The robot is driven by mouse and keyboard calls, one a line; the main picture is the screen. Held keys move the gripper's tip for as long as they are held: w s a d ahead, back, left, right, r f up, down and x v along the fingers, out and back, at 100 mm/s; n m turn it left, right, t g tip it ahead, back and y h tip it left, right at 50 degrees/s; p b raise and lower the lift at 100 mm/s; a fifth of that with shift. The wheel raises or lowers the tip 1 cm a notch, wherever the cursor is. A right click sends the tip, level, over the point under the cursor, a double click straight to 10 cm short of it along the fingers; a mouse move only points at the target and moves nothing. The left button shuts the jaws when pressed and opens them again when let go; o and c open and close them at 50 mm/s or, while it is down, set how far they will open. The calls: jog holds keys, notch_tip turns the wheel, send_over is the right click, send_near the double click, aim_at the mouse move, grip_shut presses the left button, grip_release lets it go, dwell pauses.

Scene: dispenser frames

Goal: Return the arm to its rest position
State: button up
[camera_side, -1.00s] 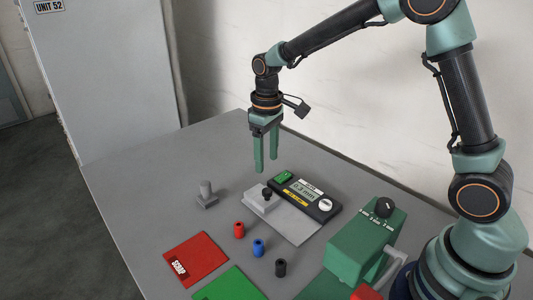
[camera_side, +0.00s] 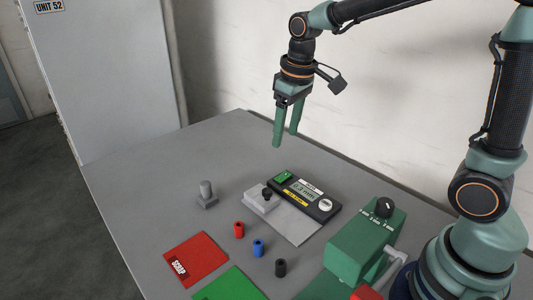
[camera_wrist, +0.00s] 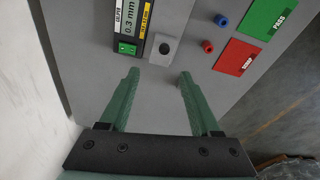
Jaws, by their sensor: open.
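My gripper (camera_side: 284,141) hangs in the air above the back part of the grey table (camera_side: 150,190), pointing down. Its two green fingers are apart with nothing between them. In the wrist view my gripper (camera_wrist: 157,72) also shows open and empty, with bare table beyond the fingertips. The arm reaches in from the right side of the side view.
Below stands a gauge reading 0.3 mm (camera_side: 304,193) with a grey block (camera_side: 259,201) beside it. Red (camera_side: 239,230), blue (camera_side: 258,248) and black (camera_side: 280,267) cylinders, a red scrap pad (camera_side: 196,259), a green pad (camera_side: 230,284), a grey peg (camera_side: 207,195) and a green dispenser (camera_side: 360,245) are around. A wall is behind.

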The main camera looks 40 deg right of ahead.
jog(key=s+d+r+m+t, duration=0.2)
jog(key=s+r+t, duration=0.1)
jog(key=s, duration=0.8)
jog(key=shift+d+r+t, duration=0.15)
jog(key=shift+d+t, duration=0.05)
jog(key=shift+t, duration=0.2)
dwell(0.7)
